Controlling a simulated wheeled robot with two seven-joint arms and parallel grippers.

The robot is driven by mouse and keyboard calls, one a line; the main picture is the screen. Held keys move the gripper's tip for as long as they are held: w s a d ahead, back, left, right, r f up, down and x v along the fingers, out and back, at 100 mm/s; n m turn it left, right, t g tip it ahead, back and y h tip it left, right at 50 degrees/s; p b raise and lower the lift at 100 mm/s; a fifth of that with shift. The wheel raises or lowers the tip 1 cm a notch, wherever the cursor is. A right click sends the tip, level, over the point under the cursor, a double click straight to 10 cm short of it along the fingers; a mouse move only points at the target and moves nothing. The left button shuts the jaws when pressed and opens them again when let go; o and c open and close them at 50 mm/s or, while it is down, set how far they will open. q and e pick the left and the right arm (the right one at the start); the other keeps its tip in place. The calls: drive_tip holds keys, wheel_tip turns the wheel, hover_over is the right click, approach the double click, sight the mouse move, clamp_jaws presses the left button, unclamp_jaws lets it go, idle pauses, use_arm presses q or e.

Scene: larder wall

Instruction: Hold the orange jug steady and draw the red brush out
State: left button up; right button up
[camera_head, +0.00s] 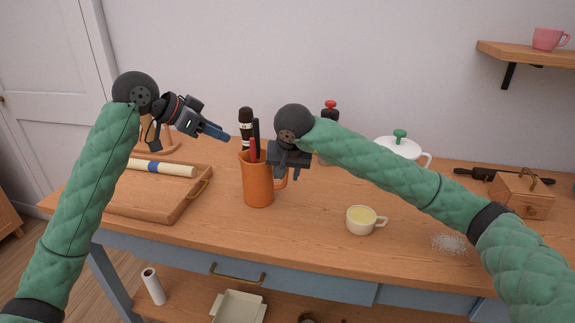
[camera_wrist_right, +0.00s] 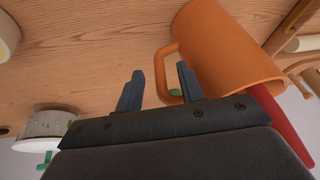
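The orange jug (camera_head: 259,186) stands upright on the wooden counter, its handle on the right side. The red brush (camera_head: 252,150) sticks up out of the jug beside a dark-handled tool (camera_head: 256,132). The jug also shows in the right wrist view (camera_wrist_right: 222,48), with part of the red brush (camera_wrist_right: 283,125) at its mouth. My right gripper (camera_wrist_right: 160,82) is open, its two blue fingers apart and pointing at the jug's handle (camera_wrist_right: 168,72); nothing is held. My left gripper (camera_head: 220,134) is up and left of the jug, apart from it; I cannot tell its finger gap.
A wooden tray (camera_head: 160,206) with a rolling pin (camera_head: 158,168) lies at left. A dark pepper mill (camera_head: 245,118) stands behind the jug. A cup (camera_head: 362,220), white pot (camera_head: 398,148), spilled grains (camera_head: 449,243) and wooden box (camera_head: 520,194) are at right. Counter in front of the jug is clear.

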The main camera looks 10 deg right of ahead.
drive_tip(key=shift+x, duration=0.85)
